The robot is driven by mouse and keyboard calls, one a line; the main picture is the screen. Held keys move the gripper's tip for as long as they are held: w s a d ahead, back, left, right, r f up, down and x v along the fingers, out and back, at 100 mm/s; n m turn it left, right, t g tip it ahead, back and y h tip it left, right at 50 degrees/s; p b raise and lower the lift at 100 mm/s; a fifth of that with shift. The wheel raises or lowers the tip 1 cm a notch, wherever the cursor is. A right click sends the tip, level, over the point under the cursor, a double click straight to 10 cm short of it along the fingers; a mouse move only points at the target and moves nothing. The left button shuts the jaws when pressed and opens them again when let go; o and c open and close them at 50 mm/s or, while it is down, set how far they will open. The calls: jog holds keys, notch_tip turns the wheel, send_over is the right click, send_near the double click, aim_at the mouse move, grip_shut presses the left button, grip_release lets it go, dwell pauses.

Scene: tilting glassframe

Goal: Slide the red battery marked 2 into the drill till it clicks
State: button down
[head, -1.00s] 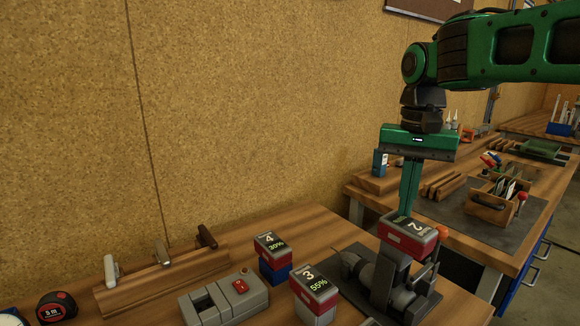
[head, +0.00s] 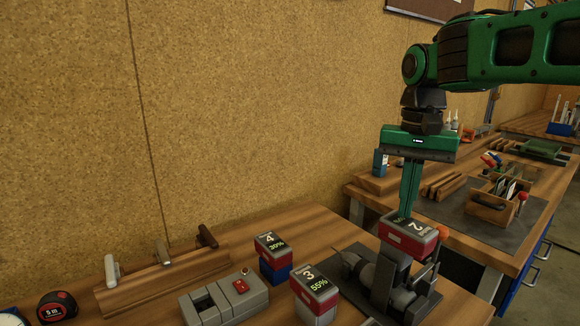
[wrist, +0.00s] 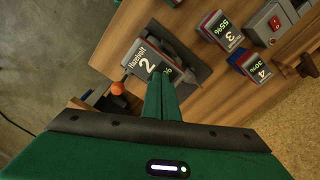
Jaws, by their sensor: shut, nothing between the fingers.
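The red battery marked 2 (head: 408,234) sits tilted on top of the dark grey drill (head: 384,283), which rests on a dark mat. It also shows in the wrist view (wrist: 145,62), with its label facing the camera. My gripper (head: 405,213) points down with its green fingers together and nothing between them. The fingertips are at the back left edge of battery 2; I cannot tell whether they touch it. In the wrist view the fingers (wrist: 160,80) cover part of the label. The joint between battery and drill is partly hidden.
Battery 3 (head: 315,292) and battery 4 (head: 272,257) stand left of the drill. A grey charger with a red switch (head: 226,299), a wooden rack (head: 165,277) and a tape measure (head: 57,307) are farther left. A second bench (head: 530,226) stands behind on the right.

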jog(key=shift+f, duration=0.5)
dwell(0.4)
notch_tip(320, 180, up, 7)
dwell(1.0)
jog(key=shift+s+d+f, duration=0.1)
jog(key=shift+d+f, duration=0.05)
jog(key=shift+d, duration=0.15)
jog(key=s+d+f, duration=0.8)
jog(key=s+f, duration=0.3)
jog(key=s+d+f+m, duration=0.1)
jog(key=s+d+f, duration=0.8)
jog(key=s+f, duration=0.2)
jog(key=shift+s+d+m, duration=0.15)
jog(key=shift+s+m, duration=0.15)
jog(key=shift+s, duration=0.35)
